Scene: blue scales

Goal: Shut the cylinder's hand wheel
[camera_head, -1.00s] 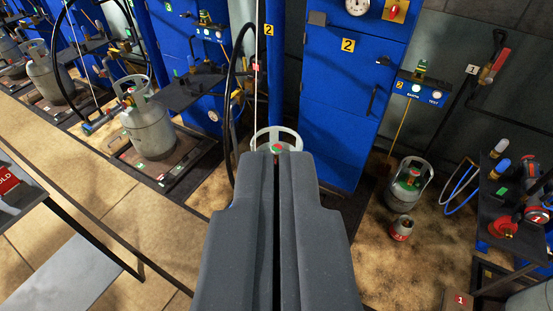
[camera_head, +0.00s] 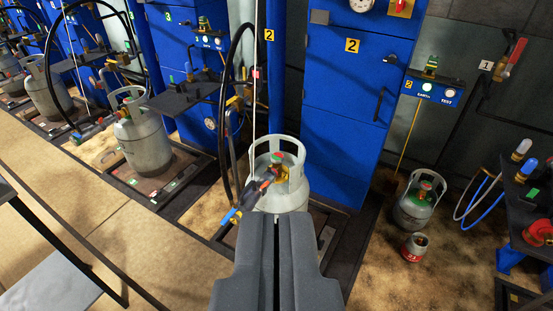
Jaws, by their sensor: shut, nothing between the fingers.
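A grey gas cylinder (camera_head: 292,194) stands upright on the scale in front of the blue cabinet, straight beyond my gripper. Its hand wheel (camera_head: 278,156), red and green, sits on top of the brass valve inside the collar. A dark filling connector with a blue hose end (camera_head: 240,207) is at the valve's left side. My gripper (camera_head: 276,216) is shut and empty. Its tips show below the valve in the picture and hide the lower front of the cylinder. I see no contact with the wheel.
A blue cabinet (camera_head: 345,120) marked 2 stands behind the cylinder. A black hose (camera_head: 224,110) arches at its left. Another grey cylinder (camera_head: 143,143) stands on a scale at the left. A smaller cylinder (camera_head: 415,206) and a small red one (camera_head: 415,247) stand on the floor at the right.

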